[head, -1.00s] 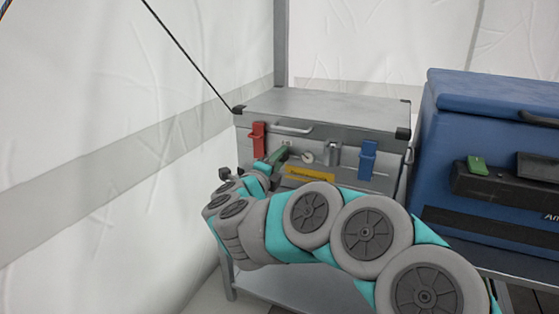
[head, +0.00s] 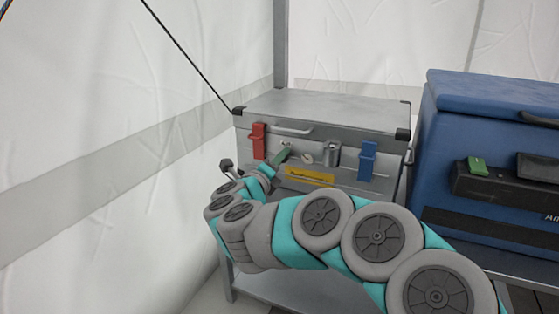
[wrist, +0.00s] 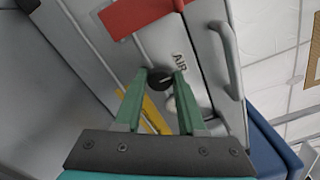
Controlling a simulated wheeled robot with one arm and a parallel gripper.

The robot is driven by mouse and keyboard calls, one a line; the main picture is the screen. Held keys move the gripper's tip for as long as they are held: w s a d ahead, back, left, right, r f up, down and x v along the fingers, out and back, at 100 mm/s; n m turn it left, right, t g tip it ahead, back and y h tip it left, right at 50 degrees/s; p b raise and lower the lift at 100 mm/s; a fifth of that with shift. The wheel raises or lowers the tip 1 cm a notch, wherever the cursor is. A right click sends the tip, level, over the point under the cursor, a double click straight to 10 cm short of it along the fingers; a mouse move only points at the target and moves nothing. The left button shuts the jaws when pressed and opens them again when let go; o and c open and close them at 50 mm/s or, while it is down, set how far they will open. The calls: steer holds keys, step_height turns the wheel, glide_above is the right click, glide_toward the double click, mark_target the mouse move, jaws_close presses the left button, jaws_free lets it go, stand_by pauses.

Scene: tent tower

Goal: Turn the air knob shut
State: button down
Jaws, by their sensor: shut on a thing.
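The air knob (wrist: 160,80) is a dark round knob on the front of the grey metal case (head: 325,104), beside the printed word AIR. My gripper (wrist: 162,74) has its two green fingers on either side of the knob and is shut on it. In the head view my gripper (head: 283,156) is at the case front, right of the red latch (head: 258,141). There the fingers hide the knob. I cannot read the knob's turn angle.
A small round gauge (head: 307,158), a yellow label (head: 310,176), a metal cylinder-like fitting (head: 331,153) and a blue latch (head: 367,160) are close by on the case front. A blue box (head: 480,195) stands to the right. The white tent wall (head: 110,150) is on the left.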

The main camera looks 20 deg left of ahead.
steer(key=shift+f, duration=0.15)
steer(key=c, duration=0.5)
jaws_free()
steer(key=s+p, duration=0.1)
steer(key=s, duration=0.7)
steer(key=shift+a, duration=0.35)
